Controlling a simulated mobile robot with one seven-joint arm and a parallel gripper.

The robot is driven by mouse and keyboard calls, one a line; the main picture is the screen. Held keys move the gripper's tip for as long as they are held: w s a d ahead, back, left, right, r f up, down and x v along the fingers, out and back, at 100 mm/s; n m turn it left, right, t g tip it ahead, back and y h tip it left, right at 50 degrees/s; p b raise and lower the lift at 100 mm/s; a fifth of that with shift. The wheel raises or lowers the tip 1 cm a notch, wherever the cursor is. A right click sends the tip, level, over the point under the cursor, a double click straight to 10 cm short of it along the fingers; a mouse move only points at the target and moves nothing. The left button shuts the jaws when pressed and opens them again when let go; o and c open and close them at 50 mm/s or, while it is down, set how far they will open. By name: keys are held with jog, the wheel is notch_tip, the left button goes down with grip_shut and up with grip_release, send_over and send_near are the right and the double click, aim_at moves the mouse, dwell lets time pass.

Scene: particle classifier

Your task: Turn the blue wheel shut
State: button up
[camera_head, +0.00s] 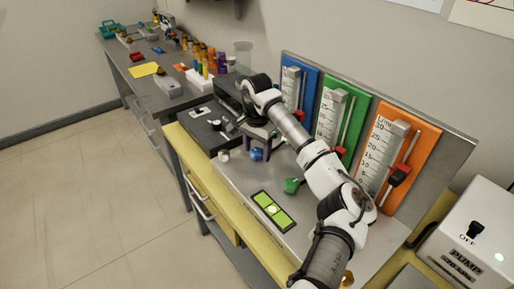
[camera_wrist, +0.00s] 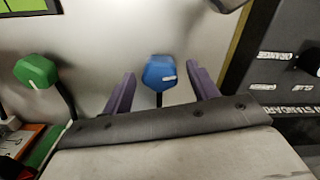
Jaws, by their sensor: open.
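The blue wheel (camera_head: 257,154) is a small blue knob on the grey panel, below the blue flow gauge (camera_head: 297,85) in the head view. In the wrist view the blue wheel (camera_wrist: 158,70), with a white mark on it, sits on a dark stem. My gripper (camera_wrist: 163,76) is open, with one purple finger on each side of the wheel. Gaps show between the fingers and the wheel, so they appear apart. Depth between fingertips and wheel is hard to tell. In the head view my gripper (camera_head: 259,139) is just above the wheel, partly hidden by my arm.
A green wheel (camera_head: 292,185) is close by, at the left in the wrist view (camera_wrist: 36,70). A black box with knobs (camera_head: 208,127) stands left of the panel. Green and orange gauges rise behind my arm. A pump (camera_head: 470,250) is at right. Floor at left is clear.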

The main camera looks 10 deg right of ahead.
jog(key=c, duration=1)
jog(key=m+b, duration=0.2)
jog(key=m, duration=0.2)
jog(key=shift+d+f+m, duration=0.1)
jog(key=shift+m, duration=0.3)
jog(key=m+b, duration=0.2)
jog(key=m, duration=0.3)
jog(key=m+b, duration=0.2)
jog(key=m, duration=0.3)
jog(key=shift+m, duration=0.4)
jog(key=shift+m+b, duration=0.4)
jog(key=shift+m, duration=1.9)
